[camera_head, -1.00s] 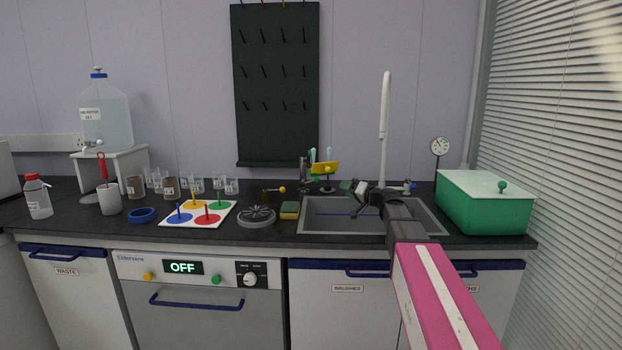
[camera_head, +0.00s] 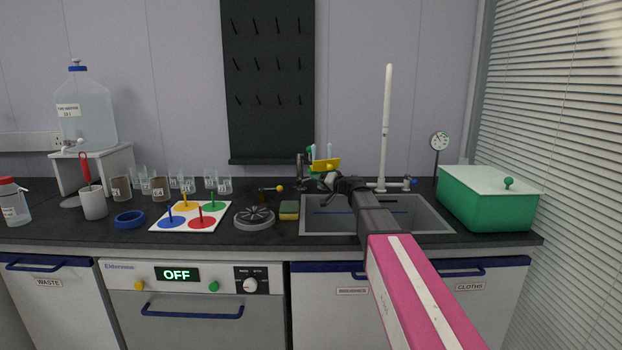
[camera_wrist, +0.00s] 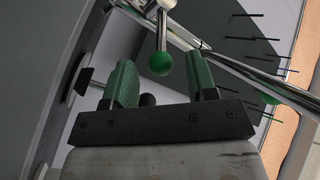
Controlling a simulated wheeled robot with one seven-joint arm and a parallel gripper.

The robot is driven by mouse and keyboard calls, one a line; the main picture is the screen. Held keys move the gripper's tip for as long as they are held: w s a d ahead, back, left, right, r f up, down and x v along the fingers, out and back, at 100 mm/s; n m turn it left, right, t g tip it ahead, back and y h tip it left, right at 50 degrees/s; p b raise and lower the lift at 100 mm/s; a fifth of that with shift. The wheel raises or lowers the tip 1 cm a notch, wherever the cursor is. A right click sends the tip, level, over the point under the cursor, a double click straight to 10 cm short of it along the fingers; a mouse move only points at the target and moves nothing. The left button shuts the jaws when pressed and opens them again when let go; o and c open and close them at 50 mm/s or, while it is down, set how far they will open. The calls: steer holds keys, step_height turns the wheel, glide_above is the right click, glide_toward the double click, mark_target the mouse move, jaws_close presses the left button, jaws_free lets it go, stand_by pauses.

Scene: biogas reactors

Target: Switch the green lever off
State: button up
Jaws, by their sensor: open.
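The green lever is a metal rod with a green ball knob (camera_wrist: 160,62) in the wrist view. The knob appears between my gripper's green fingers (camera_wrist: 161,78), slightly beyond their tips. The fingers are apart on either side, with nothing clamped. I cannot tell whether they touch the rod. The lever's mount is mostly hidden there.
The sink (camera_head: 425,220) lies below my arm, with a tall white-topped tap (camera_head: 386,120) to the right. A dark tap (camera_head: 299,170) stands left. A sponge (camera_head: 289,210) and green box (camera_head: 487,200) flank the sink. A pegboard (camera_head: 270,80) is behind.

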mark_target(308, 179)
steer(key=shift+x, duration=2.1)
